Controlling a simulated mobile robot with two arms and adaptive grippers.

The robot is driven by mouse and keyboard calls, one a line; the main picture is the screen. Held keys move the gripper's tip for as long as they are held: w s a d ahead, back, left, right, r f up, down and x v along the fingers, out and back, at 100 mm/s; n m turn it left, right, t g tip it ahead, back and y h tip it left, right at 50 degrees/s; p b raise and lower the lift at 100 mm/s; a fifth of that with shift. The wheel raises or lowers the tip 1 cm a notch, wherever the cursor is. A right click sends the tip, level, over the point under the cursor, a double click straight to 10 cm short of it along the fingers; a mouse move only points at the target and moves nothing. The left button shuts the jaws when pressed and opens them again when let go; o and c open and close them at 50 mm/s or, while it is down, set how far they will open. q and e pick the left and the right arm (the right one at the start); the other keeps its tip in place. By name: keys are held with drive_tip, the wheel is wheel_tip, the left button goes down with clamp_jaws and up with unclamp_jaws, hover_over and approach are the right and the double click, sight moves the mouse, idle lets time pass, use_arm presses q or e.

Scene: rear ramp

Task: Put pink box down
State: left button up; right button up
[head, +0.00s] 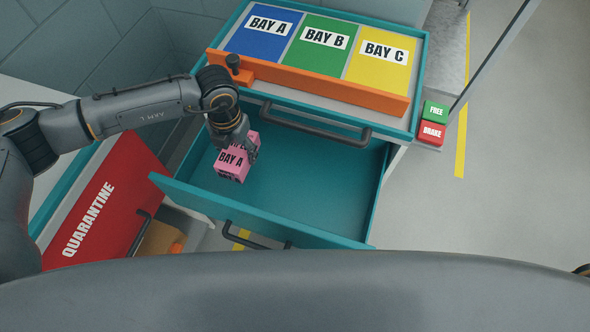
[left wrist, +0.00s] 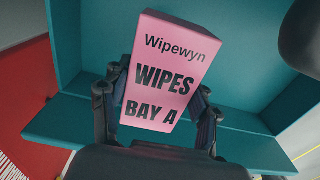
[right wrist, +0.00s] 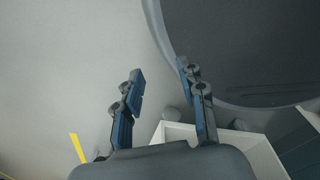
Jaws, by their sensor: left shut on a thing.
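The pink box (head: 234,161) is labelled BAY A and hangs in or just over the left part of the open teal drawer (head: 300,190). In the left wrist view the pink box (left wrist: 167,70) reads Wipewyn, WIPES, BAY A. My left gripper (head: 244,143) is shut on it, with a finger on each side (left wrist: 158,95). Whether the box touches the drawer floor I cannot tell. My right gripper (right wrist: 165,95) is open and empty, seen only in the right wrist view, over grey floor.
Above the drawer is a top with blue BAY A (head: 264,33), green BAY B (head: 320,44) and yellow BAY C (head: 380,58) panels behind an orange bar (head: 330,88). A red QUARANTINE panel (head: 105,205) stands left. FREE (head: 435,111) and BRAKE (head: 432,133) blocks sit right. The drawer's right side is empty.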

use_arm(q)
drive_tip(key=shift+a+f, duration=0.15)
drive_tip(key=shift+f, duration=0.3)
wheel_tip(320, 180, down, 9)
drive_tip(key=shift+f, duration=0.1)
drive_tip(key=shift+f, duration=0.1)
drive_tip(key=o, duration=1.3)
wheel_tip(320, 180, up, 12)
drive_tip(key=shift+r, duration=0.15)
